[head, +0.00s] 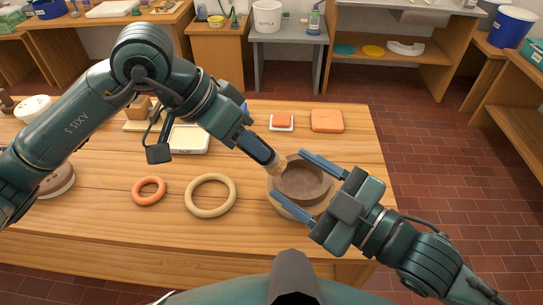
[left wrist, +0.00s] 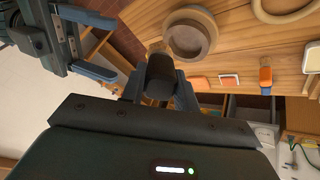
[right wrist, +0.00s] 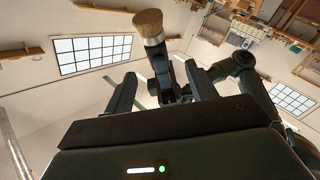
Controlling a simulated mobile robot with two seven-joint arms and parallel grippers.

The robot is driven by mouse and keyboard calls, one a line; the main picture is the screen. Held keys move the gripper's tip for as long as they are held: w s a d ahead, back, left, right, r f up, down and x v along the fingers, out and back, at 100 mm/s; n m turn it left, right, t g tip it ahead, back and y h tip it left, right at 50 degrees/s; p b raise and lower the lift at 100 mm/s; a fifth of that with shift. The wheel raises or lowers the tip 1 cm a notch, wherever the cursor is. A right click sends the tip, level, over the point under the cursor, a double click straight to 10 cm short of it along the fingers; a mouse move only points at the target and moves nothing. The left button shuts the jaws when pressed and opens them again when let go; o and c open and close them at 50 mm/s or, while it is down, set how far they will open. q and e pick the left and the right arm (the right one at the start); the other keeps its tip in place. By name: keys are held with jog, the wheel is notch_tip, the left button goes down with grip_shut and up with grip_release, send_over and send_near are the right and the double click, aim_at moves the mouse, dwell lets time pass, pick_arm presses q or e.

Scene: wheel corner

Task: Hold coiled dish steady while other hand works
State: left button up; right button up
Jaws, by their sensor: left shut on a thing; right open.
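The coiled dish (head: 318,202) is a round brown bowl with a lighter outer wall near the table's right end. It also shows in the left wrist view (left wrist: 205,47). My left gripper (head: 262,152) is shut on a dark-handled brush with a tan tip (head: 278,166). The tip is over the dish's left side; whether it touches is unclear. The brush (right wrist: 150,27) also shows in the right wrist view. My right gripper (head: 289,173) is open, one finger at the far side of the dish and one at the near side. Contact with the wall is unclear.
A cream ring (head: 210,211) and a smaller orange ring (head: 149,204) lie left of the dish. An orange block (head: 327,121) and a small tile with a red top (head: 282,121) lie behind it. The wooden table's (head: 372,170) right edge is close to the dish.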

jog(key=x, duration=0.9)
jog(key=shift+w+a, duration=0.1)
jog(key=shift+f, duration=0.1)
jog(key=c, duration=1.1)
pick_arm(q)
jog(key=o, duration=1.1)
jog(key=shift+c, duration=0.2)
pick_arm(e)
jog(key=shift+o, duration=0.2)
pick_arm(q)
jog(key=shift+r, duration=0.1)
